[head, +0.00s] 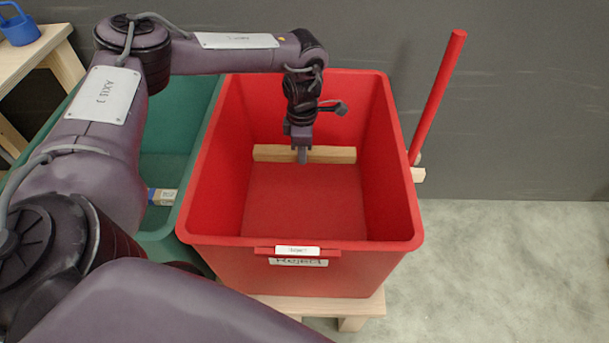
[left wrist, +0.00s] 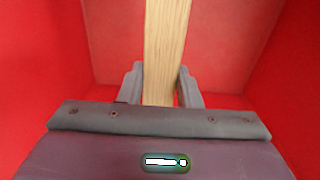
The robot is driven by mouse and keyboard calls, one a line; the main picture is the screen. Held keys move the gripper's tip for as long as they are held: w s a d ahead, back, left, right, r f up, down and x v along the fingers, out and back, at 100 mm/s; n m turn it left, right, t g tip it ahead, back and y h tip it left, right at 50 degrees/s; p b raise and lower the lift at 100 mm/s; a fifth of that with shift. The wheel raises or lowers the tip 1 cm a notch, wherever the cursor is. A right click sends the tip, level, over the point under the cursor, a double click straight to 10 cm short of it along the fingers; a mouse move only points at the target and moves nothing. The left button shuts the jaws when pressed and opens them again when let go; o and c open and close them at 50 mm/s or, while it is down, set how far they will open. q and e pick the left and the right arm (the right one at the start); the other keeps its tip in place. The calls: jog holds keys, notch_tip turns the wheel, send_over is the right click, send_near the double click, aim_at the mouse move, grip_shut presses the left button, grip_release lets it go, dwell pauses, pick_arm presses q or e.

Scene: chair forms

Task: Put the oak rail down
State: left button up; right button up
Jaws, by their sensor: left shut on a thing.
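The oak rail (head: 333,155) is a pale wooden bar inside the red bin (head: 400,215), lying crosswise near its back wall in the head view. My left gripper (head: 302,158) reaches down into the bin and is shut on the rail near its middle. In the left wrist view the rail (left wrist: 166,45) runs between the two grey fingers (left wrist: 161,88), with red bin walls around it. I cannot tell whether the rail touches the bin floor. The bin's front label reads "Reject". My right gripper is not in view.
A green bin (head: 165,165) stands left of the red one, partly hidden by my left arm, with a small wooden piece (head: 162,196) in it. A red pole (head: 437,95) leans at the right. A wooden stand (head: 350,308) is under the red bin. Open floor lies right.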

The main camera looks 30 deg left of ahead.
pick_arm(q)
notch_tip(320, 180, down, 2)
jog(key=shift+f+b, duration=0.1)
jog(key=shift+b, duration=0.25)
jog(key=b, duration=0.3)
send_over(303, 202)
notch_tip(303, 202, down, 14)
jog(key=shift+r, duration=0.2)
jog(key=shift+f+b, duration=0.85)
jog(key=shift+f, duration=1.75)
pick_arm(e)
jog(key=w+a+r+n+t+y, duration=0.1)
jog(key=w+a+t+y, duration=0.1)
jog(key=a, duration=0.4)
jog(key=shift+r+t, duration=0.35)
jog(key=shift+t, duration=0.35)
pick_arm(q)
jog(key=shift+f, duration=0.1)
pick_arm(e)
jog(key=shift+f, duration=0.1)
pick_arm(q)
jog(key=o, duration=1.1)
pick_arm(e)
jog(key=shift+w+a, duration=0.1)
